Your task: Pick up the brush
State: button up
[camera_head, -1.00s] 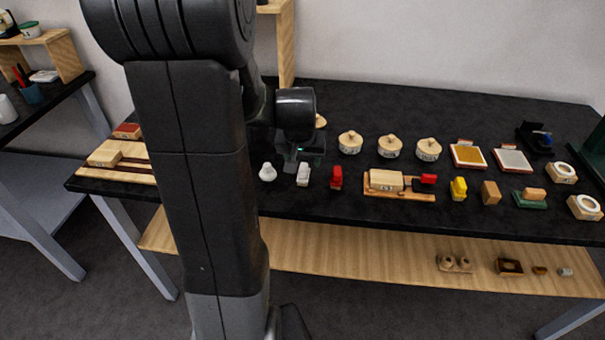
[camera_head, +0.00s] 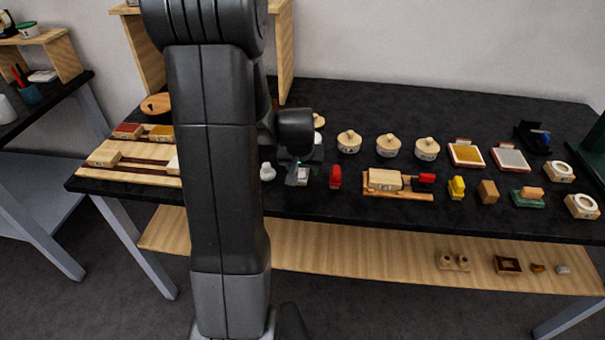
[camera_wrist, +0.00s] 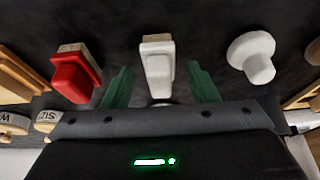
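My gripper (camera_head: 297,172) is low over the front part of the black table. In the wrist view its two green fingers (camera_wrist: 159,72) are apart, one on each side of a small white piece (camera_wrist: 158,66) with a pale wooden end. I see a gap on both sides of it. In the head view the white piece (camera_head: 303,178) is partly hidden by my gripper. I cannot tell for sure whether this piece is the brush. A piece with a wooden top on a green base (camera_head: 528,196) stands at the right.
A red piece (camera_wrist: 74,78) and a white knob-shaped piece (camera_wrist: 252,56) stand close on either side. A wooden tray (camera_head: 398,193) with a block lies to the right. Several lidded pots (camera_head: 388,146) stand behind. My arm hides part of the table's left side.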

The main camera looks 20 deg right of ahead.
jog(key=c, duration=0.9)
jog(key=shift+r, duration=0.15)
jog(key=shift+c, duration=0.2)
notch_tip(320, 180, up, 10)
jog(key=shift+f, duration=0.1)
jog(key=o, duration=0.3)
jog(key=shift+c, duration=1.1)
